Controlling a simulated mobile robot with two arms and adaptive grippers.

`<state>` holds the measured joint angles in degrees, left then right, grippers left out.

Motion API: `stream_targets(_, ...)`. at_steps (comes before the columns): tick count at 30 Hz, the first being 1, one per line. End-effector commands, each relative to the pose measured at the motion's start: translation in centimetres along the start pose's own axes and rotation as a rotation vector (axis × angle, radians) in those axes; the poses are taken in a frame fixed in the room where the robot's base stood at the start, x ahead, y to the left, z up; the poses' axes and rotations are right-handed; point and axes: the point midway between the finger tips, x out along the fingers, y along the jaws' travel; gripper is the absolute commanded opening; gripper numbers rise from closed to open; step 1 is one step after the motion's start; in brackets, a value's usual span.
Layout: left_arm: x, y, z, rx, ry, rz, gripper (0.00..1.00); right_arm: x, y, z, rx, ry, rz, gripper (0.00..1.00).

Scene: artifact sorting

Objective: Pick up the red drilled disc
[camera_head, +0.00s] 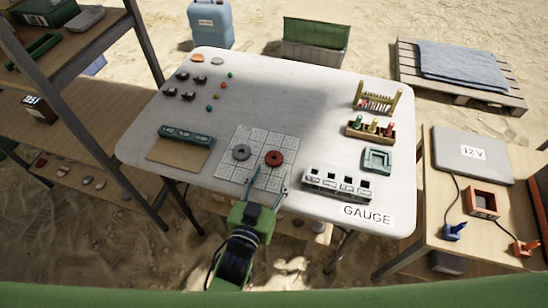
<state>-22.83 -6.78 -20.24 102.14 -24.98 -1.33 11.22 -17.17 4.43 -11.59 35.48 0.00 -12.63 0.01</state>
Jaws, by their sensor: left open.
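The red drilled disc (274,158) lies flat on a white gridded mat (229,171) near the front of the white table. A dark grey drilled disc (241,153) lies on the same mat to its left. My left gripper (266,180) reaches in from the front edge. Its two thin fingers are spread apart and point at the red disc from the near side. Nothing shows between the fingers. Both discs are fully visible. My right gripper does not show.
A white block with several square openings (337,187) stands right of the gripper, near a GAUGE label (367,216). A green tray (377,160) and a wooden rack with coloured pegs (370,131) are behind it. A green bar (187,135) lies left. The table's middle is clear.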

Motion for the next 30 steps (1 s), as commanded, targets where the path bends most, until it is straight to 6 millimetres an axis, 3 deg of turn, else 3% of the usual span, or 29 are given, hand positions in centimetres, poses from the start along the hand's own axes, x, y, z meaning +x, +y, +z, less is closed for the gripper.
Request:
stream_targets(9, 4.3, -0.6, -0.1, -0.001, 0.002, 0.000, 0.48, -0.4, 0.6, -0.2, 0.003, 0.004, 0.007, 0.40)
stream_targets(19, 5.0, -0.6, 0.0, 0.000, 0.000, 0.000, 0.48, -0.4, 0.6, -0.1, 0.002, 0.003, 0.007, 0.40)
stream_targets(23, 5.0, -0.6, 0.0, 0.000, 0.000, 0.000, 0.14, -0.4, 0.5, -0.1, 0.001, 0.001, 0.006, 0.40)
stream_targets(30, 5.0, -0.6, 0.0, 0.000, 0.000, 0.000, 0.14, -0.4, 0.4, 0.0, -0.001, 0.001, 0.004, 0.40)
